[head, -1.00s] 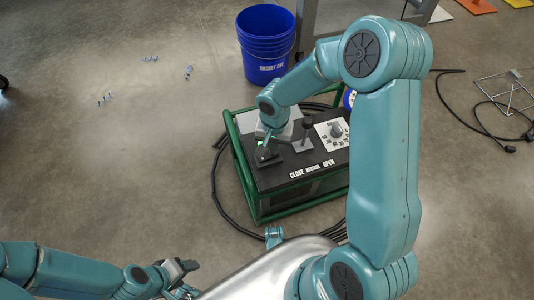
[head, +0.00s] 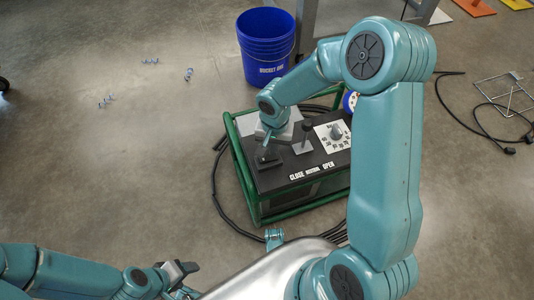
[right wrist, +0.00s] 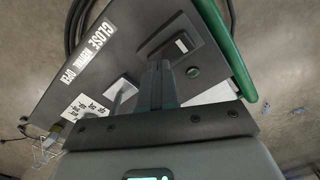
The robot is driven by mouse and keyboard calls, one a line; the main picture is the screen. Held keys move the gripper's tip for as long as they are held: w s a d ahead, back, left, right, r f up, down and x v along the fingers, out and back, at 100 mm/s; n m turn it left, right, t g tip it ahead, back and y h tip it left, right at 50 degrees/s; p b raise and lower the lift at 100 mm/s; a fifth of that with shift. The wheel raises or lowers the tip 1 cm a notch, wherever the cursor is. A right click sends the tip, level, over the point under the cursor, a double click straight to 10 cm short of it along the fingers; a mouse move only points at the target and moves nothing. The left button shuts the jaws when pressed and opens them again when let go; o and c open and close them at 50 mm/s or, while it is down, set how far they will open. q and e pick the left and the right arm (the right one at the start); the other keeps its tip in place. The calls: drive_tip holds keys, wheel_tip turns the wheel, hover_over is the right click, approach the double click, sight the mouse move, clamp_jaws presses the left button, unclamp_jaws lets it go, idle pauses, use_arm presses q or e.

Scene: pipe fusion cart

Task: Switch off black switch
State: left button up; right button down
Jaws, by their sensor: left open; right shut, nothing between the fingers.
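The black switch (head: 268,160) sits on a dark plate at the left of the cart's black control panel (head: 292,180). In the right wrist view the switch plate (right wrist: 181,40) shows just beyond the fingers. My right gripper (head: 267,147) is shut and empty, right over the switch; its fingertips (right wrist: 160,68) partly hide it, and I cannot tell whether they touch it. A round green light (right wrist: 193,72) beside the fingers looks dark. My left gripper (head: 184,269) is open and empty, low at the left, far from the cart.
A blue bucket (head: 266,48) stands behind. The floor at left is mostly clear.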

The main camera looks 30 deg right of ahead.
wheel_tip(320, 180, up, 5)
drive_tip(key=p, duration=0.2)
drive_tip(key=shift+p, duration=0.35)
drive_tip(key=s+a+f, duration=0.1)
drive_tip(key=s+f, duration=0.1)
drive_tip(key=s+a+f+g, duration=0.1)
drive_tip(key=s+f, duration=0.1)
drive_tip(key=s+a+f+g, duration=0.1)
drive_tip(key=a+f, duration=0.1)
drive_tip(key=shift+s+f+y, duration=0.1)
drive_tip(key=shift+s+y, duration=0.3)
drive_tip(key=s+a+f+n+y, duration=0.35)
drive_tip(key=s+a+f, duration=0.45)
drive_tip(key=s+a, duration=0.35)
wheel_tip(320, 180, up, 24)
drive_tip(key=w+n+t+p, duration=0.2)
drive_tip(key=n+p, duration=0.1)
drive_tip(key=p, duration=2.1)
drive_tip(key=shift+w+d, duration=0.3)
drive_tip(key=shift+d, duration=0.15)
